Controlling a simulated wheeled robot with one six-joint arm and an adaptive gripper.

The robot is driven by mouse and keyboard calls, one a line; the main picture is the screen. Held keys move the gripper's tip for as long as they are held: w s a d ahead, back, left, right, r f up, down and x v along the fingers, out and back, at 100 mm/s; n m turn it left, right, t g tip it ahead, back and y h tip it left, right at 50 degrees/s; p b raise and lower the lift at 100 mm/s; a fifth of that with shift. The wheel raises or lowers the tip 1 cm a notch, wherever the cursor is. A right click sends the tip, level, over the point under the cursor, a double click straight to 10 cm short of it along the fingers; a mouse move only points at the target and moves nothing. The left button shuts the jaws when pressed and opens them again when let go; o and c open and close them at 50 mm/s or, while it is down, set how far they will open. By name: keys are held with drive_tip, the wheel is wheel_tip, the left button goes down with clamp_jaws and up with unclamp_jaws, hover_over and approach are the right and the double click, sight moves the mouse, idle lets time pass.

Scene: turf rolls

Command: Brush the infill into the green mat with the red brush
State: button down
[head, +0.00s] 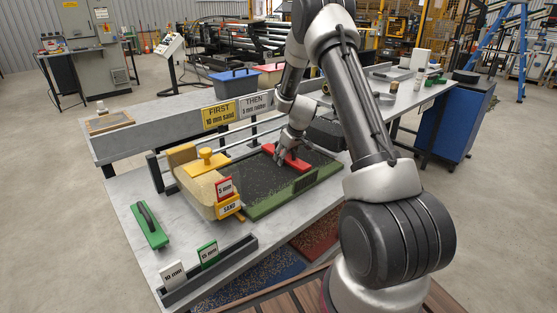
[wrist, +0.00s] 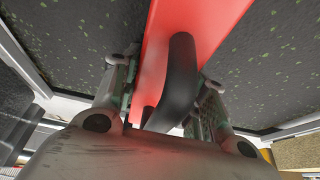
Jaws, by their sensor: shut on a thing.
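The green mat (head: 307,192) lies on the grey table, its top mostly covered by dark infill with green flecks showing through. The red brush (head: 297,163) rests on or just above the mat's far right part; I cannot tell if its bristles touch. My gripper (head: 281,157) is over the brush, shut on its black handle. In the wrist view the red brush (wrist: 205,25) runs up between the fingers of my gripper (wrist: 165,105), with the dark handle (wrist: 180,75) between them. The dark infill (wrist: 70,50) shows on both sides. The bristles are hidden.
A yellow-ended sand hopper (head: 200,180) stands at the mat's left, with a "SAND" label and a red 5 mm tag. A green brush (head: 150,226) lies at the table's left. A rack with 10 mm and 15 mm tags (head: 208,255) sits at the front. Signs stand behind.

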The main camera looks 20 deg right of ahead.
sight(299, 154)
drive_tip(key=w+d, duration=0.1)
drive_tip(key=d, duration=0.2)
drive_tip(key=w+d, duration=0.1)
drive_tip(key=d, duration=0.5)
drive_tip(key=shift+w+d, duration=0.3)
drive_tip(key=shift+w, duration=0.1)
drive_tip(key=shift+s+a, duration=0.3)
drive_tip(key=shift+a, duration=0.75)
drive_tip(key=shift+s+a, duration=0.35)
drive_tip(key=shift+a, duration=0.7)
drive_tip(key=shift+s+a, duration=0.3)
drive_tip(key=shift+a, duration=0.75)
drive_tip(key=shift+w+d, duration=0.35)
drive_tip(key=shift+d, duration=0.7)
drive_tip(key=shift+w+d, duration=0.3)
drive_tip(key=shift+d, duration=0.7)
drive_tip(key=shift+w+d, duration=0.35)
drive_tip(key=shift+d, duration=0.7)
drive_tip(key=s+a, duration=0.3)
drive_tip(key=a, duration=0.7)
drive_tip(key=s+a, duration=0.3)
drive_tip(key=a, duration=0.7)
drive_tip(key=s+a, duration=0.3)
drive_tip(key=a, duration=0.7)
drive_tip(key=shift+s+a, duration=0.15)
drive_tip(key=shift+a, duration=0.1)
